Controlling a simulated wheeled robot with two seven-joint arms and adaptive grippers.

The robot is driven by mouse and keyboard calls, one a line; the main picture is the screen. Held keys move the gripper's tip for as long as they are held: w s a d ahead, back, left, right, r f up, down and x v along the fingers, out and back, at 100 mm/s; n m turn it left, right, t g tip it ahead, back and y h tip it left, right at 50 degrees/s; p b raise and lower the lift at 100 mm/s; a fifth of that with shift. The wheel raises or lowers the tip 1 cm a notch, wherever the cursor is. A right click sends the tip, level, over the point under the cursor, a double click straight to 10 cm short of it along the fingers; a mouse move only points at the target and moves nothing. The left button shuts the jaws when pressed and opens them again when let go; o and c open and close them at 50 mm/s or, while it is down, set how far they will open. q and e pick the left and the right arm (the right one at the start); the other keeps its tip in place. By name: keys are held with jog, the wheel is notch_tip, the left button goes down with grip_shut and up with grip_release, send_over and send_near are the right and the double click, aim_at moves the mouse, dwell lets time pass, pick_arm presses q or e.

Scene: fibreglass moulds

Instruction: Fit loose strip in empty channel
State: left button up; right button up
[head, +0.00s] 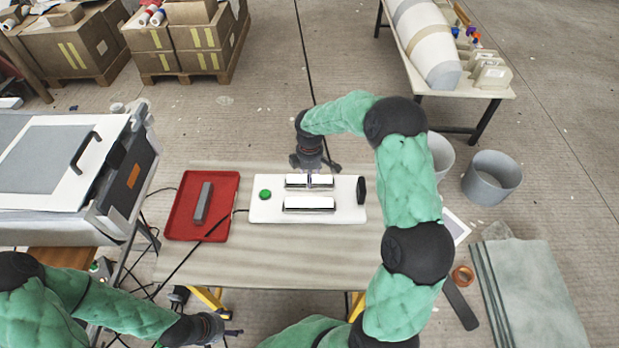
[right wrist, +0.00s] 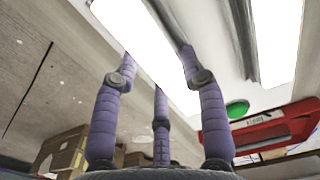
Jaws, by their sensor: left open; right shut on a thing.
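A white board (head: 262,211) on the table carries two long channels side by side. A bright white strip (head: 323,203) lies in the near channel, and it also shows in the right wrist view (right wrist: 275,40). My right gripper (head: 310,179) is down at the far channel, shut on the other bright white strip (head: 295,180). In the right wrist view its purple fingers are around this strip (right wrist: 140,38). The strip lines up with the far channel; I cannot tell whether it is fully seated. My left gripper (head: 228,330) is open and empty, off the table's near left side.
A dark cable crosses by the tray. The table's front (head: 280,262) is clear.

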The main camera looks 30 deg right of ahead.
jog(key=shift+r, duration=0.15)
jog(key=o, duration=1.2)
notch_tip(320, 180, up, 12)
jog(key=p, duration=0.4)
jog(key=shift+p, duration=0.35)
